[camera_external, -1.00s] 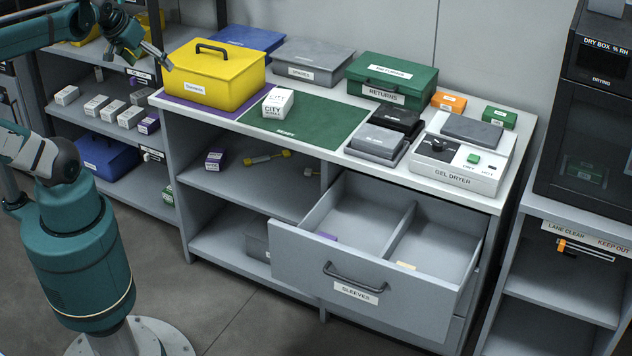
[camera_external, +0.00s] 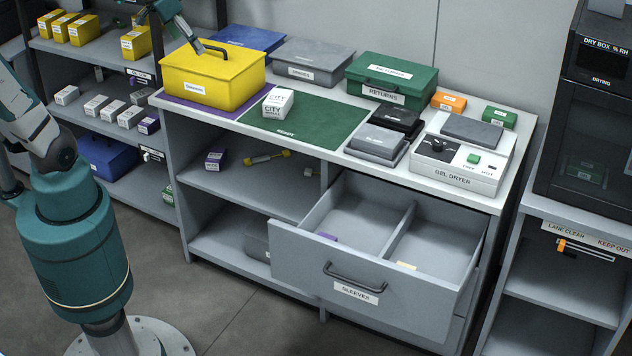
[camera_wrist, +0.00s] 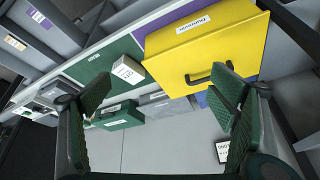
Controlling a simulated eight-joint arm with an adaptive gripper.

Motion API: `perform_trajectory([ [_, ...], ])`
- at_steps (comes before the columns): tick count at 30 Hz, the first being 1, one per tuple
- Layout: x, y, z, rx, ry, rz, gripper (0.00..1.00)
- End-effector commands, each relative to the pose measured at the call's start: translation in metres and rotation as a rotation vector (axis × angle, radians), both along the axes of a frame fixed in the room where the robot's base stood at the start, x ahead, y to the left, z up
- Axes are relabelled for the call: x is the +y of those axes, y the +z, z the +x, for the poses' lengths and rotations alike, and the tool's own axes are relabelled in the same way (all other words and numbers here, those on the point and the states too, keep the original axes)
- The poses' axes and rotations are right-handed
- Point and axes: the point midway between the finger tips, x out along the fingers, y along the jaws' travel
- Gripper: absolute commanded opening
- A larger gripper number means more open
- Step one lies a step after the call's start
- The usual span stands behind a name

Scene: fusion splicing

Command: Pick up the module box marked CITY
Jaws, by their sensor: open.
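The white module box marked CITY (camera_external: 278,103) stands on the left part of the green mat (camera_external: 318,126) on the counter, just right of the yellow box. In the wrist view the white box (camera_wrist: 128,69) sits beside the yellow box, beyond and between my fingers. My gripper (camera_external: 198,50) is above the yellow box, close to its handle, up and to the left of the CITY box. In the wrist view my gripper (camera_wrist: 160,120) shows two green padded fingers wide apart with nothing between them.
The yellow box (camera_external: 210,85) with a raised handle stands on a purple mat. Grey, blue and green RETURNS (camera_external: 390,82) boxes line the back. A black case (camera_external: 398,120) and the gel dryer (camera_external: 455,165) stand to the right. The SLEEVES drawer (camera_external: 375,290) is pulled open.

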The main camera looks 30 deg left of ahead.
Motion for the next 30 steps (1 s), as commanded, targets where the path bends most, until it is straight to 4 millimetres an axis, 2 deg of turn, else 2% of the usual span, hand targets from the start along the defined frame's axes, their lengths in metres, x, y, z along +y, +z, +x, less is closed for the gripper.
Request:
perform_trajectory([
  [6,-0.023,0.006,0.029,0.025,-0.119,0.013,0.84],
  [15,-0.056,0.004,0.065,0.054,-0.285,0.025,0.84],
  [30,-0.114,-0.012,0.119,0.084,-0.572,0.031,0.84],
])
